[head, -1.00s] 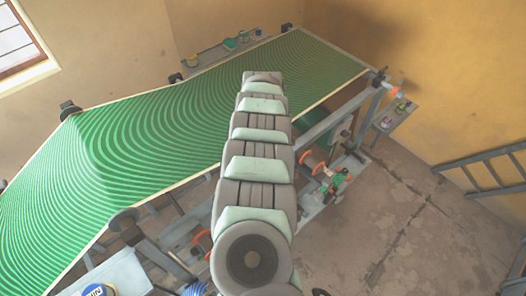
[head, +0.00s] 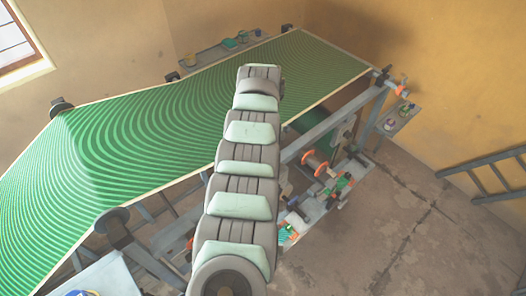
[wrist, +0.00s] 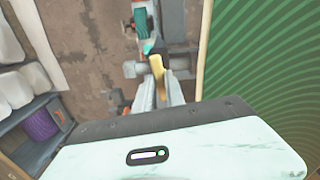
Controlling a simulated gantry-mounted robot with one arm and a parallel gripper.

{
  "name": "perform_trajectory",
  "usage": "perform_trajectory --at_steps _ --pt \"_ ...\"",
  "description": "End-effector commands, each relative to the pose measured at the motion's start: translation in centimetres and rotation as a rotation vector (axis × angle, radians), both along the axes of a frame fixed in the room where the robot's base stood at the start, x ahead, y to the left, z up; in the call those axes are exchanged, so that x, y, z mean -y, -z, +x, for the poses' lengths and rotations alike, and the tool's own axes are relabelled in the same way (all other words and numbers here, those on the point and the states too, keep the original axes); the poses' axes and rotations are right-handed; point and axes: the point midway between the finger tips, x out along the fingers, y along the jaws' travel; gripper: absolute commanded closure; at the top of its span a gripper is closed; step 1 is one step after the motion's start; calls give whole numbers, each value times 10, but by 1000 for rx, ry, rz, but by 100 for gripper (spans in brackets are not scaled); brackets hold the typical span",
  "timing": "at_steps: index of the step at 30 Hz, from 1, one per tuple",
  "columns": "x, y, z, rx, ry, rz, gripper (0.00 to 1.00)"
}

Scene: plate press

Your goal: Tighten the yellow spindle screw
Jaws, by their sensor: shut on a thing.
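In the wrist view, my gripper (wrist: 158,88) reaches up from the pale body at the bottom. Its two grey fingers are shut on a yellow piece, the yellow spindle screw (wrist: 157,64), which shows between and just past the fingertips. A grey horizontal bar (wrist: 130,69) runs right behind the screw, and a small teal part (wrist: 148,47) touches or sits close to its top. How far the screw is turned cannot be told. In the head view, my arm rises across the middle and hides the gripper and the screw.
A green striped sheet (head: 150,130) on a frame spans the left and middle; its edge is close right of my gripper in the wrist view. A shelf with a purple roll (wrist: 38,124) stands left. A grey ladder (head: 490,178) leans right. The floor (head: 400,235) there is clear.

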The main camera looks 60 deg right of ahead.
Motion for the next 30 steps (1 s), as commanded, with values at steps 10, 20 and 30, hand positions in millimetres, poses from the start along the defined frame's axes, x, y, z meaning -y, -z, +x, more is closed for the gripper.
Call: perform_trajectory --at_steps 10,20,30 --pt "1 1 0 1 124 -3 100" --pt "0 0 0 1 144 -1 100" --pt "0 1 0 1 142 0 73"
